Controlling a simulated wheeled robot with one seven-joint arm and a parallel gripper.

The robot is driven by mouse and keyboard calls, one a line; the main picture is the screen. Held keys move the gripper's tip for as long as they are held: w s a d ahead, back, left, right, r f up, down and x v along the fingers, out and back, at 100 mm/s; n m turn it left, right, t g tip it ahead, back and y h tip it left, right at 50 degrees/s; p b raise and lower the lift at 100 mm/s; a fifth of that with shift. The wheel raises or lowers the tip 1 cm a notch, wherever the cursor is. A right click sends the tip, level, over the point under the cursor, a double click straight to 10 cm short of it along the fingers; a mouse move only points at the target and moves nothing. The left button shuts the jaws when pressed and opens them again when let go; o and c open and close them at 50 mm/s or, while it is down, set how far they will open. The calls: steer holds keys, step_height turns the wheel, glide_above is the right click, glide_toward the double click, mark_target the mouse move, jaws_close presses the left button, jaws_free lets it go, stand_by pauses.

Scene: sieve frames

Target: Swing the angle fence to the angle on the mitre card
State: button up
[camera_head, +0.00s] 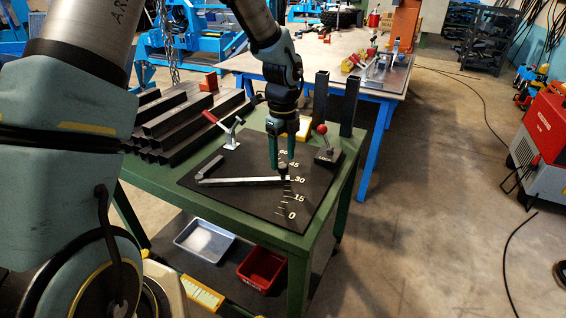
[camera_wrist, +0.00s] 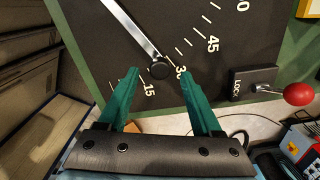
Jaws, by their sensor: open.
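The angle fence (camera_head: 245,182) is a pale grey bar on a black board (camera_head: 225,202), pivoted at its left end. A dark knob (camera_wrist: 160,70) stands on its right end, close to the 30 mark of the white scale (camera_head: 291,198). My gripper (camera_head: 282,163) is open above that end. In the wrist view its green fingertips (camera_wrist: 158,73) lie on either side of the knob, apart from it; their exact height is unclear. A yellow-edged panel (camera_wrist: 308,8), perhaps the mitre card, is cut off at the top right; its face cannot be read.
A lever with a red ball (camera_head: 321,129) on a block marked LOCK (camera_wrist: 254,82) stands right of the scale. A red-handled clamp (camera_head: 230,136) stands behind the fence. Dark steel tubes (camera_head: 178,125) lie at the left and two posts (camera_head: 349,104) rise behind.

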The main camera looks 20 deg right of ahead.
step_height(320, 180, up, 8)
steer(key=b, duration=0.1)
steer(key=shift+r, duration=0.25)
steer(key=s+a+n, duration=0.2)
steer(key=a+n, duration=1.3)
steer(key=a, duration=0.1)
steer(key=s+a+n+t, duration=0.1)
steer(key=s+a+n, duration=0.1)
steer(key=a+n, duration=1.3)
steer(key=shift+s+a+f+t, duration=0.2)
steer(key=shift+a+f+t, duration=0.15)
steer(key=shift+a, duration=0.7)
